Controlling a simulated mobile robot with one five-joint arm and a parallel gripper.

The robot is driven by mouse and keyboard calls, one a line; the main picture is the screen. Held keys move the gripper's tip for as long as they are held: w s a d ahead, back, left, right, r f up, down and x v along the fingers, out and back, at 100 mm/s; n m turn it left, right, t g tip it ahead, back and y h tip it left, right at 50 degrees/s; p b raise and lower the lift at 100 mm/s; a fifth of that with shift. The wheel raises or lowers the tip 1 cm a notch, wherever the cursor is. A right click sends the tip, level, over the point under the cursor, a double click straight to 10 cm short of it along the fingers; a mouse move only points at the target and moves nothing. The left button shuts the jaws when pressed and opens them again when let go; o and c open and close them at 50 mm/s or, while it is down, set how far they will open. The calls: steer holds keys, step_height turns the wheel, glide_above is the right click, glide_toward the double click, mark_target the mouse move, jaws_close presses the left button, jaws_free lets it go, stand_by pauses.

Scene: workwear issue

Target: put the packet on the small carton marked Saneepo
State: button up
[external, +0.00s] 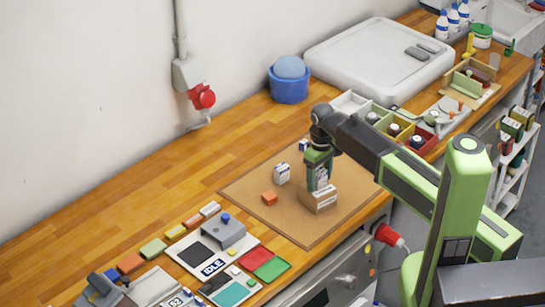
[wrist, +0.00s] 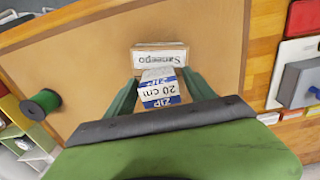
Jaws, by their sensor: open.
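The small carton marked Saneepo (external: 320,198) sits on the brown work mat; its label also shows in the wrist view (wrist: 160,56). The packet, white and blue with "ZIP 20 cm" on it (wrist: 160,88), is between my gripper's fingers. In the external view the packet (external: 321,176) is upright just above or on the carton's top; I cannot tell if its lower edge touches. My gripper (wrist: 160,78) is open, with one finger on each side of the packet. In the external view my gripper (external: 318,172) points down over the carton, partly hiding the packet.
The mat (external: 255,177) also holds a small white box (external: 282,174) and an orange block (external: 269,198). A tray with coloured compartments (external: 390,125) stands behind my arm. A panel marked IDLE (external: 214,267) lies to the left. The mat's front left is clear.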

mark_target(320, 171)
step_height(320, 171, up, 12)
steer(key=p, duration=1.2)
steer(key=shift+r, duration=0.25)
steer(key=shift+f, duration=0.1)
steer(key=s+d+m, duration=0.2)
steer(key=d+m, duration=0.7)
steer(key=d, duration=3)
steer(key=shift+s, duration=0.35)
steer(key=shift+a, duration=0.1)
